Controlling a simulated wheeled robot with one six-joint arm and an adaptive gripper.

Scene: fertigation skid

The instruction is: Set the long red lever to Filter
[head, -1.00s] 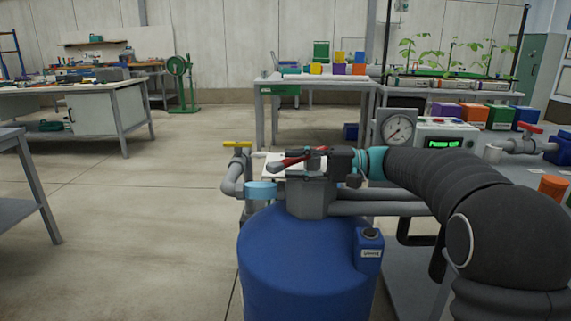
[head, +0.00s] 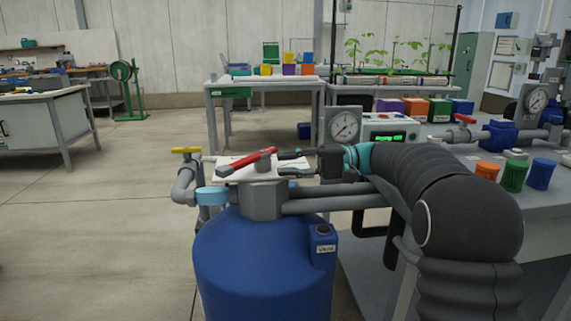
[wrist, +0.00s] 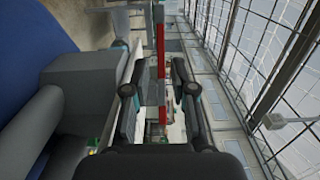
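The long red lever (head: 247,162) lies across the grey valve head (head: 263,199) on top of the blue tank (head: 262,262). Its dark end is at the lower left, its red end at the upper right. My gripper (head: 284,162) points left just right of the red end, fingers apart. In the wrist view the red lever (wrist: 160,50) shows in the gap between the open fingers of my gripper (wrist: 155,88), beyond the tips. It looks clear of both fingers. A pale plate (head: 226,162) lies behind the lever; any position marks are unreadable.
A yellow-handled valve (head: 186,151) and light-blue fitting (head: 212,196) stand left of the valve head. Grey pipes (head: 335,200) run below my gripper. A pressure gauge (head: 343,125) and controller box (head: 392,132) stand behind. The floor at left is open.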

